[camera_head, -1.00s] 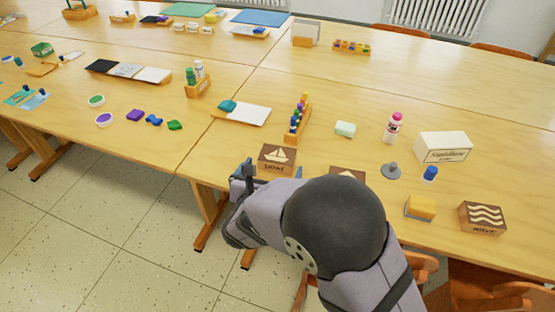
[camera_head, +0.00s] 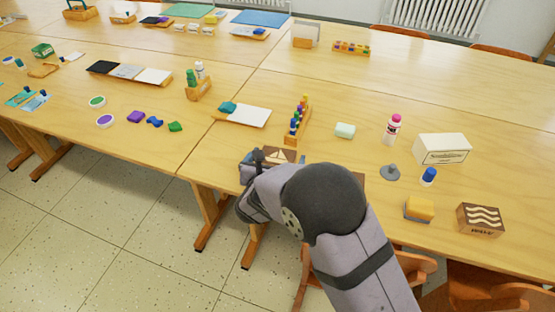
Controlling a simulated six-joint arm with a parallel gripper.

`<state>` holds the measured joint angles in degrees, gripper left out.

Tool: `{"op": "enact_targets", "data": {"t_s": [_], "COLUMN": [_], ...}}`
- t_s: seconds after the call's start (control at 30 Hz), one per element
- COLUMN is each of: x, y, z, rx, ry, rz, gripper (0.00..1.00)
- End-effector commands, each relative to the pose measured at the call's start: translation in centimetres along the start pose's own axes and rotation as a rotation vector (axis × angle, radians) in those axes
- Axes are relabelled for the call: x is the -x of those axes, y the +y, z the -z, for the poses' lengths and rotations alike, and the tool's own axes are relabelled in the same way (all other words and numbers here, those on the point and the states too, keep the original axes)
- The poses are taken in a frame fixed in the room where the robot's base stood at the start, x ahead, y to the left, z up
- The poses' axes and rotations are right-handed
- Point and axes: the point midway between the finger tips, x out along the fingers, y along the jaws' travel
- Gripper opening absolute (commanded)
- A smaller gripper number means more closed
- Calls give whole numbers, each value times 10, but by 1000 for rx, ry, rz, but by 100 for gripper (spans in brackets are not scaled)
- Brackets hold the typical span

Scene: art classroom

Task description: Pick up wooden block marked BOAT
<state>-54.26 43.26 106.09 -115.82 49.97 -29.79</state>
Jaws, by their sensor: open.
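The wooden block with a white sailboat picture (camera_head: 280,155) stands near the front edge of the table. Its lower part, with the lettering, is now hidden behind my arm. My gripper (camera_head: 262,162) is at this block, with a finger showing at its left side. The other finger is hidden, so I cannot tell whether the jaws touch the block. The gripper is open.
A wooden rack of bottles (camera_head: 298,122) stands just behind the boat block. Another block is almost wholly hidden by my arm.

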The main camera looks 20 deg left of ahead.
Motion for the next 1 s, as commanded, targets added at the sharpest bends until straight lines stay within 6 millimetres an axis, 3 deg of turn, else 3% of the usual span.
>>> {"op": "enact_targets", "data": {"t_s": [0.17,0.37,0.73,1.0], "x": [0,0,2,16], "y": [0,0,0,1], "z": [0,0,-6,-40], "rx": [0,0,-2,-5], "ry": [0,0,-4,-5], "rz": [0,0,-1,-1], "gripper": [100,52,51,51]}}
